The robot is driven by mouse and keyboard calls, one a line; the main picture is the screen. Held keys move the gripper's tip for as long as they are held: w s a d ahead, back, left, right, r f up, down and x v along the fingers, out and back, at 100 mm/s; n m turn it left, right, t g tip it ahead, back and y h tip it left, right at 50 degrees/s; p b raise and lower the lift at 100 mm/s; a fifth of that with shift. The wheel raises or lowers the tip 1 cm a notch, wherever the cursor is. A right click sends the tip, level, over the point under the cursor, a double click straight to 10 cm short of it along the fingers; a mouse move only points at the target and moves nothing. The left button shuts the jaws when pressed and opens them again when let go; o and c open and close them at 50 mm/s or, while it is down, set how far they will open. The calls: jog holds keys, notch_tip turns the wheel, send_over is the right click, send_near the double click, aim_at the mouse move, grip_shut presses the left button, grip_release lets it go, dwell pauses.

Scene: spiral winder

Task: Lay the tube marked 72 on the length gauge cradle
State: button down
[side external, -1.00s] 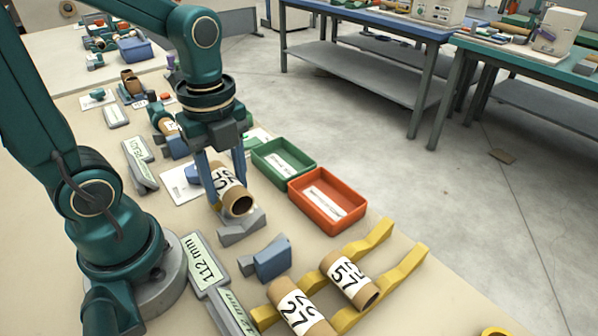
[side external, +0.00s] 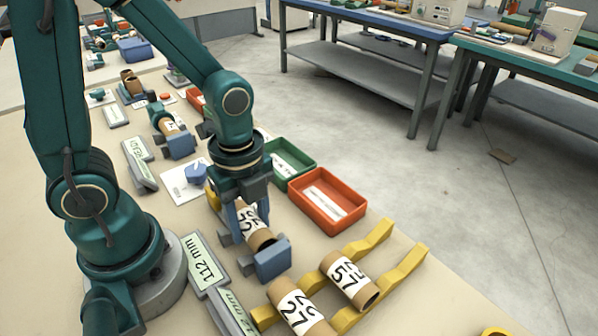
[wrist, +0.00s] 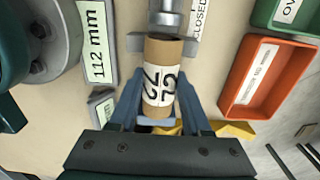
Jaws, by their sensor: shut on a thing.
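My gripper (side external: 243,220) is shut on a brown cardboard tube (side external: 262,238) with a white label; it shows in the wrist view too (wrist: 160,75), where its digits look like 7 and 2, turned sideways. The tube lies level, low over the grey gauge cradle (wrist: 190,46), which shows at its far end in the wrist view. A blue-grey block (side external: 272,260) stands at its near end. I cannot tell whether the tube touches the cradle. In the side view, my fingers and the tube hide most of the cradle.
A yellow rack (side external: 405,262) holds tubes marked 57 (side external: 349,280) and 27 (side external: 300,312). A red tray (side external: 328,200) and a green tray (side external: 288,158) stand right of the gripper. A display reading 112 mm (side external: 204,261) lies on the left.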

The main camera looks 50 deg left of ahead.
jog(key=shift+f, duration=0.1)
jog(key=shift+f, duration=0.4)
jog(key=shift+f, duration=0.1)
jog(key=shift+c, duration=1.8)
grip_release()
